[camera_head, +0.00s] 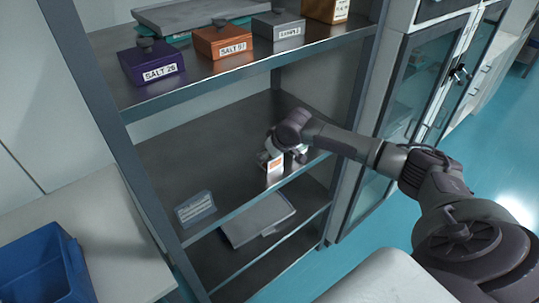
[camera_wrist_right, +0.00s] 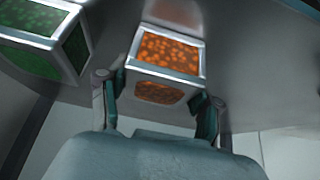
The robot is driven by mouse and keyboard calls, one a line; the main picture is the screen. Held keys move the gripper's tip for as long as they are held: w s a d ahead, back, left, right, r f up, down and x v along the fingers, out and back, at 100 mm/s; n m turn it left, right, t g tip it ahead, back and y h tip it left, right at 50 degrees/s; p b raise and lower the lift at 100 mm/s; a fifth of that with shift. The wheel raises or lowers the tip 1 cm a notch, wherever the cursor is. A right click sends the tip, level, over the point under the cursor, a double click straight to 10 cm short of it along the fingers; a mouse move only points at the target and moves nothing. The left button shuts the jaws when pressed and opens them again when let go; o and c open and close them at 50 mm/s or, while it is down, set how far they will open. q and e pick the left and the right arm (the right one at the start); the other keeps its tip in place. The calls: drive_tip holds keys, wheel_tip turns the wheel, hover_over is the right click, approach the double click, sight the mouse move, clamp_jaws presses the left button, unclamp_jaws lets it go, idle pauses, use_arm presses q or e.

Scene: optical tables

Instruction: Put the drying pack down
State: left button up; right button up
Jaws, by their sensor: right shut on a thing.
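The drying pack (camera_wrist_right: 168,50) is a small clear-sided box with orange beads and pale edges. My right gripper (camera_wrist_right: 160,106) has a finger on each side of it and is shut on it. In the head view the pack (camera_head: 274,167) shows as a small white and orange block below my right gripper (camera_head: 284,154), near the front edge of the middle shelf (camera_head: 200,150). I cannot tell whether its base touches the shelf. In the wrist view its orange reflection shows on the dark surface. My left gripper is out of view.
A similar box with green beads (camera_wrist_right: 40,38) is at the left in the wrist view. The upper shelf holds labelled boxes, including a purple one (camera_head: 150,62). A small labelled case (camera_head: 195,209) and a grey flat item (camera_head: 257,219) are lower down.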

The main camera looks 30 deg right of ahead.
drive_tip(key=o, duration=1.2)
drive_tip(key=shift+o, duration=0.2)
drive_tip(key=b+v, duration=0.1)
drive_tip(key=v, duration=1.1)
